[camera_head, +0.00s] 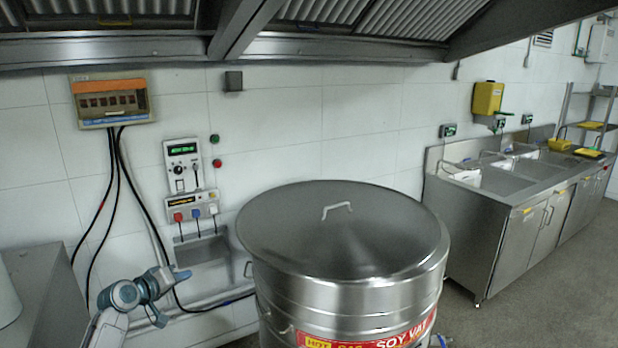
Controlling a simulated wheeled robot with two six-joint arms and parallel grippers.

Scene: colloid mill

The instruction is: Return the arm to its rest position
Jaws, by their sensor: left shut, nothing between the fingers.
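My left arm comes in at the lower left, with its grey and blue joints raised in front of the wall. My left gripper (181,276) is small in the view, shut and empty. It appears in front of the wall, to the left of the large steel vat (340,255). In the picture there is a gap between it and the vat. My right arm and gripper are not in view.
The vat has a closed lid with a handle (337,209). A control panel (184,166) and a breaker box (112,100) with hanging cables are on the tiled wall. A steel counter (42,290) stands at left, sinks (510,170) at right. Floor at lower right is clear.

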